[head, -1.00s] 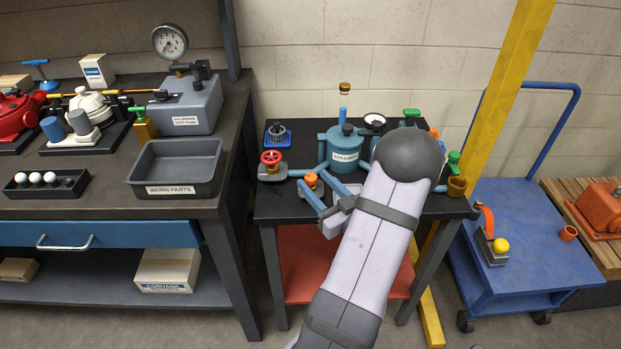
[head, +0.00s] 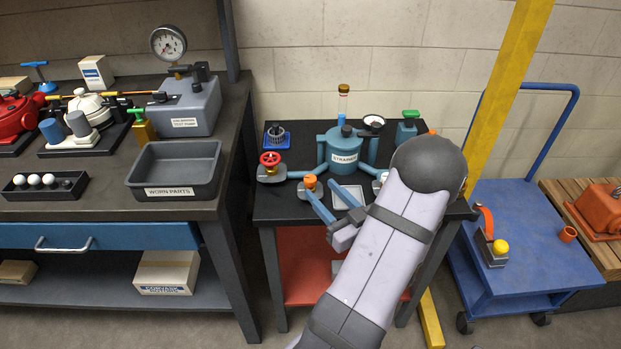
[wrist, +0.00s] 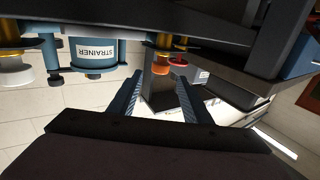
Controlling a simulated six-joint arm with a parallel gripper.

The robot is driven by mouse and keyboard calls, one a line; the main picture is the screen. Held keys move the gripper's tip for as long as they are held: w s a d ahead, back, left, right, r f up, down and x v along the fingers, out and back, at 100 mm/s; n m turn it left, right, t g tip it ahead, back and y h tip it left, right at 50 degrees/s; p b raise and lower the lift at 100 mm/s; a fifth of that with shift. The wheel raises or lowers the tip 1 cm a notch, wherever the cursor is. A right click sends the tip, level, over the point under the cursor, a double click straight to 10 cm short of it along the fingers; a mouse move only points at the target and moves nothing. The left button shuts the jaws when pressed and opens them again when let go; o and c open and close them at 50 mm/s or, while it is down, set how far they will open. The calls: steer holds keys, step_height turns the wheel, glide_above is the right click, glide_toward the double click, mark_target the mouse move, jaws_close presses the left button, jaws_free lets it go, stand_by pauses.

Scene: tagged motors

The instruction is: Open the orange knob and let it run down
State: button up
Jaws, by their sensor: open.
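The orange knob (head: 310,182) sits at the front left of the dark stand, before the blue pot labelled STRAINER (head: 344,148). My gripper (head: 330,200) is open and empty. In the head view its left fingertip appears close to the knob's front, and its right finger lies to the right; contact cannot be told. In the wrist view an orange-red disc (wrist: 160,69), seemingly the knob, shows beyond and between the spread fingers (wrist: 160,85). A clear tube (head: 343,103) with a brown-orange cap stands above the pot; its liquid level is too small to read.
A red handwheel (head: 270,160) stands left of the knob. A pale tray (head: 347,197) lies near my right finger. A gauge (head: 374,123) and a green-topped bottle (head: 407,127) are behind. A yellow post (head: 500,95) rises at right. The WORN PARTS bin (head: 177,170) is on the left bench.

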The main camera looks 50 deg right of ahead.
mark_target(314, 182)
steer(key=shift+p+x, duration=0.55)
steer(key=shift+x, duration=2.9)
steer(key=c, duration=1)
